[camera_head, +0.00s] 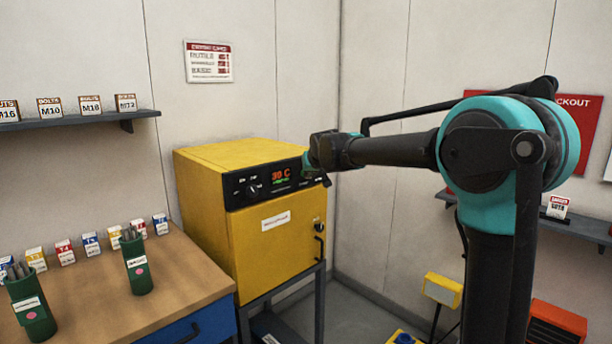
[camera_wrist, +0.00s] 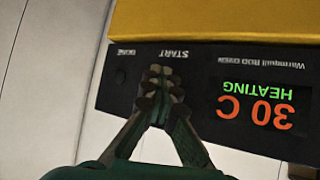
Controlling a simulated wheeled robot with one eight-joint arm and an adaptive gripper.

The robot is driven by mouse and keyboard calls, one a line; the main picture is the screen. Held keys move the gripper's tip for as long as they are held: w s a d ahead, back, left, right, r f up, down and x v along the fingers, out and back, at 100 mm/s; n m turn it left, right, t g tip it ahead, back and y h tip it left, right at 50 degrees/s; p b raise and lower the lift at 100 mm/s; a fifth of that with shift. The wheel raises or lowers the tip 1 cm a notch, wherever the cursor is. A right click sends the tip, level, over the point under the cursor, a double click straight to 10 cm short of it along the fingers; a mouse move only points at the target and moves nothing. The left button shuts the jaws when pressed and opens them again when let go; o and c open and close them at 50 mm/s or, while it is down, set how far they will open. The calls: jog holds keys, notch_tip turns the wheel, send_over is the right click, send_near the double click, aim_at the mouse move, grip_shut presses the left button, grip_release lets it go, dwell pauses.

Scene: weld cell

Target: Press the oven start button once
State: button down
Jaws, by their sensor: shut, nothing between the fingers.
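The yellow oven (camera_head: 208,205) stands in the middle of the head view, its door shut. Its black control panel (camera_head: 246,188) has a lit display (camera_head: 281,174). In the wrist view the panel appears upside down, and the display (camera_wrist: 256,107) reads 30 C in orange and HEATING in green. My gripper (camera_head: 312,166) is at the panel's right end. In the wrist view its shut, empty fingertips (camera_wrist: 161,82) are at the START label (camera_wrist: 173,54) and cover the place where the start button would be. I cannot tell whether they touch it. A dark round button (camera_wrist: 121,75) shows beside them.
A wooden bench (camera_head: 185,283) with green rod canisters (camera_head: 137,268) stands left of the oven. A shelf (camera_head: 75,120) is on the left wall. A yellow lamp (camera_head: 442,290) and an orange box (camera_head: 556,322) are low at the right.

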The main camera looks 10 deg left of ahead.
jog(key=shift+d, duration=0.1)
jog(key=shift+s+d, duration=0.6)
jog(key=shift+d, duration=0.1)
jog(key=shift+s+d, duration=0.8)
jog(key=shift+d, duration=0.2)
jog(key=shift+s+d, duration=0.75)
jog(key=shift+d, duration=0.2)
jog(key=shift+d+f, duration=0.1)
